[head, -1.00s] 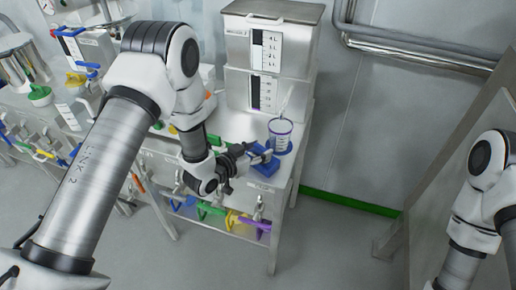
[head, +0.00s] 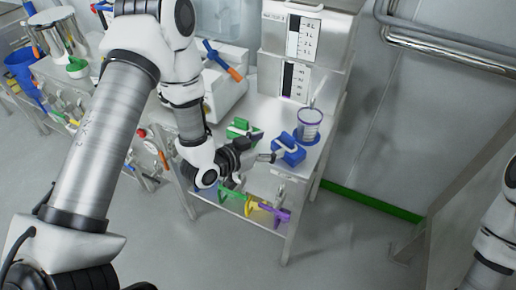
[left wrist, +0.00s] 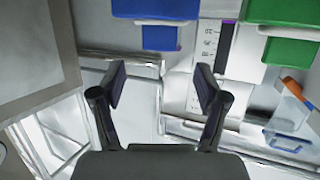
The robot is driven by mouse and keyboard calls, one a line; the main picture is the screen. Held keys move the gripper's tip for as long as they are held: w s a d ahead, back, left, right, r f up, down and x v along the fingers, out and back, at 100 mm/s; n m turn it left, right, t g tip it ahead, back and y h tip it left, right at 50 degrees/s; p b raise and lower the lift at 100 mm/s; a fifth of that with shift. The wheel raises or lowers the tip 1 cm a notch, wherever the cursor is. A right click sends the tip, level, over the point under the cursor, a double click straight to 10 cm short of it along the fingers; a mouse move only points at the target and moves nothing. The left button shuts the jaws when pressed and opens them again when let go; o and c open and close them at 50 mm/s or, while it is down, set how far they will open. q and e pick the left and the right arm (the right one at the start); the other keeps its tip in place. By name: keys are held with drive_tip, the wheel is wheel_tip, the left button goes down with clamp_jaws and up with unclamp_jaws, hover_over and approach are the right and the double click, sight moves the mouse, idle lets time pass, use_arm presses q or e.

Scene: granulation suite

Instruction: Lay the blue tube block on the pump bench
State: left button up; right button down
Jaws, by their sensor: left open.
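A small gap shows between fingers and block. My right arm is at the right edge of the head view; its gripper is out of view.
A similar green block (head: 243,129) sits left of the blue one. Steel boxes (head: 300,75) stand at the back.

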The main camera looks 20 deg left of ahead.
use_arm(q)
drive_tip(key=v, duration=0.5)
drive_tip(key=s+f+n+g+y, duration=0.25)
drive_tip(key=s+f+g, duration=0.4)
drive_tip(key=f, duration=0.65)
drive_tip(key=s+a+f+n+g+y, duration=0.1)
drive_tip(key=s+f+g, duration=0.2)
drive_tip(key=s, duration=0.6)
drive_tip(key=s+a+f+n+g+y, duration=0.1)
drive_tip(key=s+f+g+y, duration=0.1)
drive_tip(key=s+f+g, duration=0.2)
drive_tip(key=s+f, duration=0.3)
drive_tip(key=s, duration=0.2)
drive_tip(key=shift+a+n, duration=0.3)
drive_tip(key=shift+n, duration=0.05)
